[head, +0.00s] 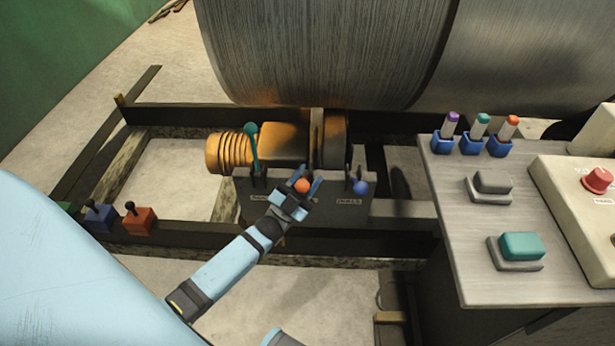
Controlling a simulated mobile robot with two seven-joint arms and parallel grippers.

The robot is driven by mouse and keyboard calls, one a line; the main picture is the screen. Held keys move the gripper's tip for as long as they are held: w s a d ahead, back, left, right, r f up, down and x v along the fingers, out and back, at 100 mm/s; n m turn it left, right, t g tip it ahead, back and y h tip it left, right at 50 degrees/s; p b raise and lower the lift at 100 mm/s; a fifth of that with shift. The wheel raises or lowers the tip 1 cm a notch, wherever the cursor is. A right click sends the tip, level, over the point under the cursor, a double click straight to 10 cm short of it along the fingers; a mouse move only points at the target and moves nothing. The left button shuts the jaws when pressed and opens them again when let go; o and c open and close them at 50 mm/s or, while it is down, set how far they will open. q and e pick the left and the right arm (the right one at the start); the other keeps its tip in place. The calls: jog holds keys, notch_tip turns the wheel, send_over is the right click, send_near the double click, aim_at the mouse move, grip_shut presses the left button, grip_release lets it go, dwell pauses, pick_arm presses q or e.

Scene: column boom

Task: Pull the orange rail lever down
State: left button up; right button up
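The orange rail lever's round knob (302,186) shows at the middle of the head view, on a grey lever panel (345,215) with small labels. Its stem is hidden behind my gripper. My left gripper (309,177) is at the knob, with its two fingers apart and one on each side of it. I see no clear sign that they press on it. A teal lever (252,140) stands upright to the left on the same panel. A blue-knobbed lever (361,188) sits to the right, with its knob about level with the orange one. My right gripper is out of view.
A large metal cylinder (330,45) lies behind the panel, with an orange motor (275,140) below it. A console (460,200) with buttons and small coloured switches stands at the right. Red (139,221) and blue (100,218) switch boxes sit at the left.

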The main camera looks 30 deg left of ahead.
pick_arm(q)
jog(key=v, duration=1.3)
jog(key=shift+s+f, duration=0.25)
jog(key=shift+s, duration=0.1)
jog(key=shift+a, duration=0.1)
